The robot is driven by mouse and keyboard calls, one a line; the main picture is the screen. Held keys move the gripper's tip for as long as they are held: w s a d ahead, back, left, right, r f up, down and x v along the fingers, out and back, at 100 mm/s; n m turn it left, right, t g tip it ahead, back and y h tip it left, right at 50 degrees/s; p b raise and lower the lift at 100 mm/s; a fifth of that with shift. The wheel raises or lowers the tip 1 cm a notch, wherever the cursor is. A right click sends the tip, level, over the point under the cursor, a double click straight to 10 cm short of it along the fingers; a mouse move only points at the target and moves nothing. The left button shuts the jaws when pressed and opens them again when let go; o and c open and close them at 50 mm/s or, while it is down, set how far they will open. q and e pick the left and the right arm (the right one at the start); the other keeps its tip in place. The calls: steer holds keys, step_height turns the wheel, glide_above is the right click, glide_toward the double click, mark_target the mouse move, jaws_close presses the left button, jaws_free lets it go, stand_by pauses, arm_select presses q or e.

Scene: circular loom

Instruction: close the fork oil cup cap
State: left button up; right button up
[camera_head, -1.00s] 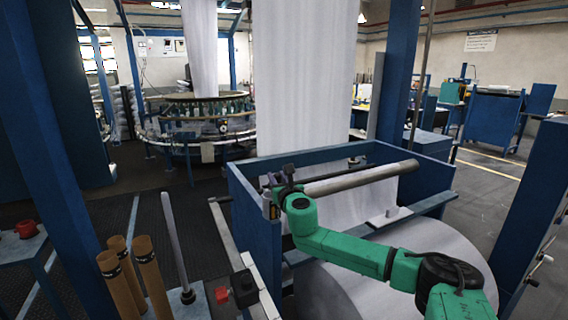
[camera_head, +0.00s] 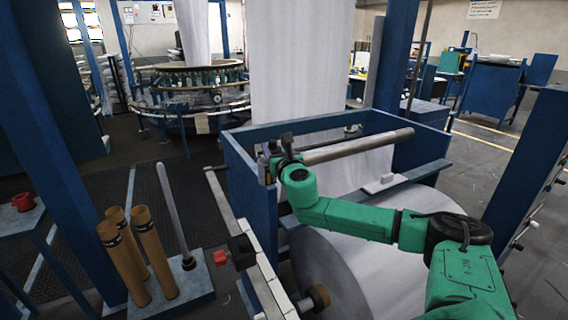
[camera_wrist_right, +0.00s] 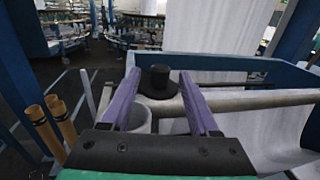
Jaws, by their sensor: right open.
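In the right wrist view, a black cap (camera_wrist_right: 160,82) with a round knob and wider base shows between the two purple fingers of my right gripper (camera_wrist_right: 158,78). The fingers are apart, one on each side of the cap, and I cannot tell whether they touch it. A grey cup (camera_wrist_right: 139,118) shows below and left of the cap, partly hidden by the left finger. In the head view my right gripper (camera_head: 273,166) is small at the blue frame's left corner, with the dark cap (camera_head: 287,142) beside it. My left gripper is not in view.
A grey roller (camera_head: 355,147) lies across the blue frame (camera_head: 245,185), above a large white fabric roll (camera_head: 355,265). Brown tubes (camera_head: 150,250) and a grey rod (camera_head: 173,215) stand on a stand at left. A rail with a red knob (camera_head: 220,257) runs along the frame's left side.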

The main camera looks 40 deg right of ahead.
steer(key=b+v, duration=0.4)
steer(key=v, duration=0.7)
steer(key=w+a+r+m+t+y, duration=0.1)
steer(key=w+a+r+m+y, duration=0.15)
steer(key=a+m, duration=0.55)
steer(key=d+f+m+g+h, duration=0.1)
steer(key=d+m, duration=0.4)
steer(key=m, duration=0.9)
steer(key=d+f+m+h, duration=0.15)
steer(key=d+m, duration=0.25)
steer(key=m, duration=1)
steer(key=p+x, duration=0.3)
steer(key=x, duration=1.1)
steer(key=shift+w+r+p, duration=0.2)
steer(key=shift+r+p, duration=0.2)
steer(key=shift+d, duration=0.15)
jaws_close()
